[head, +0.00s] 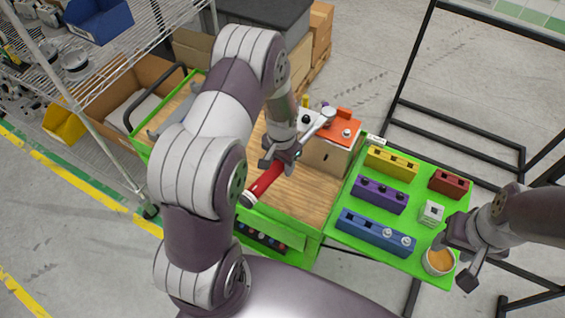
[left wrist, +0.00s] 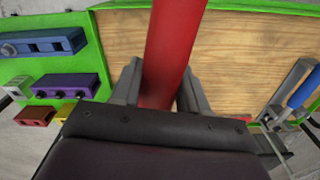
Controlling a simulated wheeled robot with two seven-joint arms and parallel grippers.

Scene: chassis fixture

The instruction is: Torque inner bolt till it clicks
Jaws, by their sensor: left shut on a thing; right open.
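My left gripper (head: 281,158) is shut on the torque wrench, around its red handle (head: 264,183). In the left wrist view the red handle (left wrist: 172,45) runs between the two fingers (left wrist: 160,90). The wrench's silver shaft slants up and right to a round head (head: 328,113) over the fixture box (head: 324,156). The box has a white and orange top (head: 334,124) with a silver bolt (head: 347,132) on the orange part. I cannot tell whether the wrench head touches a bolt; no inner bolt is clearly visible. My right gripper (head: 460,263) is open and empty near a round cup (head: 438,261).
The green side shelf (head: 341,214) holds yellow (head: 391,161), purple (head: 379,194), blue (head: 375,232) and dark red (head: 449,183) blocks, plus a small white block (head: 431,213). Bare wooden bench top (head: 303,198) lies left of the box. A wire rack (head: 100,75) stands left.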

